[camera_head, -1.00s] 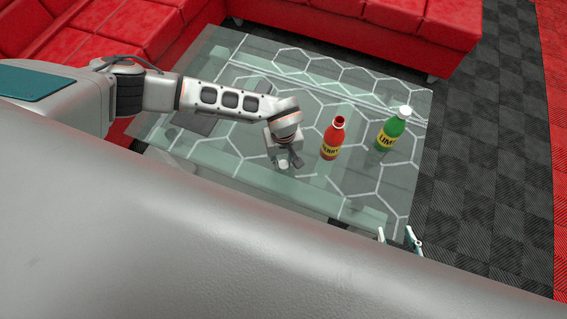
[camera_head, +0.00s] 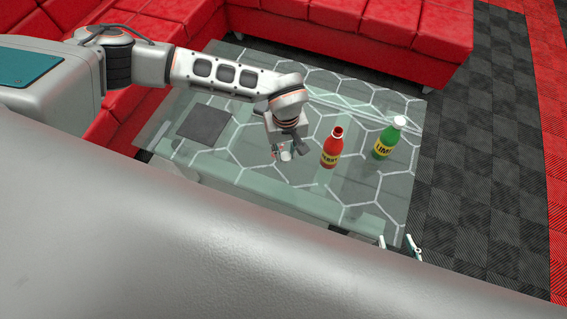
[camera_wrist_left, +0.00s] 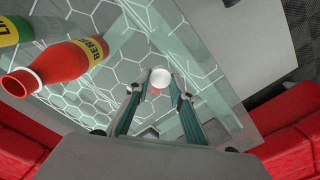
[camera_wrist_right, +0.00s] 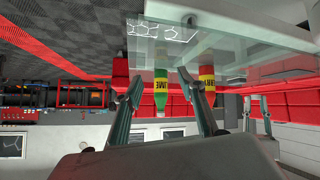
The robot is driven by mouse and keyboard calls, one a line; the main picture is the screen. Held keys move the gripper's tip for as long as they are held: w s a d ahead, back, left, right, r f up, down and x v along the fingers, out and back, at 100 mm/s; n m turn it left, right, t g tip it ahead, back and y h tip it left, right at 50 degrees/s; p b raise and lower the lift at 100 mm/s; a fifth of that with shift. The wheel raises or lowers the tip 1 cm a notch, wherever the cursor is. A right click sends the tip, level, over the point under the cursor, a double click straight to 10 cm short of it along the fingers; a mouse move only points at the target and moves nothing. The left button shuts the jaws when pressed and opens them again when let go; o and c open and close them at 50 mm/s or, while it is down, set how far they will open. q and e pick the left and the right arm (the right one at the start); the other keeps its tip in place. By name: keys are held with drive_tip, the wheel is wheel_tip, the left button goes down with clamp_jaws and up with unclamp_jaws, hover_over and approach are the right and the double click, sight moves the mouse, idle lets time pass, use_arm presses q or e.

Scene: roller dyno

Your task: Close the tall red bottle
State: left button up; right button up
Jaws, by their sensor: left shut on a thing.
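The red bottle (camera_head: 331,150), with a yellow label, stands upright on the glass table, its mouth open and uncapped. In the left wrist view the red bottle (camera_wrist_left: 65,64) shows its open mouth at lower left. My left gripper (camera_head: 284,153) is shut on a small white cap (camera_wrist_left: 160,78), to the left of the red bottle and apart from it. A bit of red shows beside the cap. My right gripper (camera_wrist_right: 160,85) is open and empty; in the head view only its fingertips show, near the table's front right corner. The red bottle (camera_wrist_right: 207,80) appears upside down in the right wrist view.
A green bottle (camera_head: 385,142) with a white cap stands close to the right of the red one. A dark square (camera_head: 205,123) lies at the left of the glass table (camera_head: 230,160). Red sofas (camera_head: 340,30) border the back and left.

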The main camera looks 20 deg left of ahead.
sight(285, 155)
use_arm(q)
wheel_tip(285, 155, up, 7)
drive_tip(key=shift+r+p, duration=0.1)
drive_tip(key=shift+p, duration=0.45)
drive_tip(key=shift+r, duration=0.5)
use_arm(e)
drive_tip(key=shift+w+a+r, duration=0.2)
drive_tip(key=shift+r, duration=0.25)
drive_tip(key=shift+w+a+r, duration=0.15)
drive_tip(key=shift+r, duration=0.3)
